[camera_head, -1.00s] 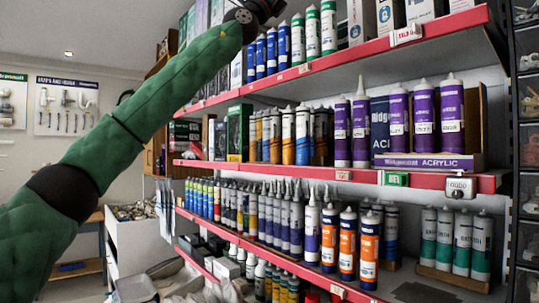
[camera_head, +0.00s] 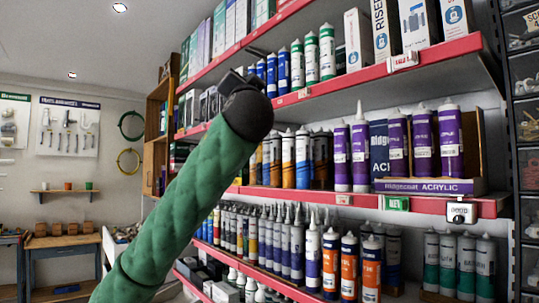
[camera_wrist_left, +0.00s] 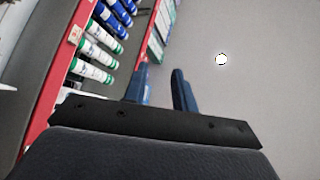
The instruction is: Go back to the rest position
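My left arm, in a green sleeve, rises through the middle of the head view in front of the shelving. Its dark wrist hides most of the left gripper there. In the left wrist view the left gripper (camera_wrist_left: 160,82) shows two blue fingers standing apart with nothing held between them. The fingers point toward the grey ceiling beside the upper shelf. My right gripper is in neither view.
Red-edged shelves (camera_head: 420,62) stand close on the right, filled with cartridges, including purple ones (camera_head: 449,140) and orange-labelled ones (camera_head: 349,268). Dark bins (camera_head: 527,120) stand at the far right. Pegboards (camera_head: 68,128) and a bench (camera_head: 62,243) are farther back, left, with open space before them.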

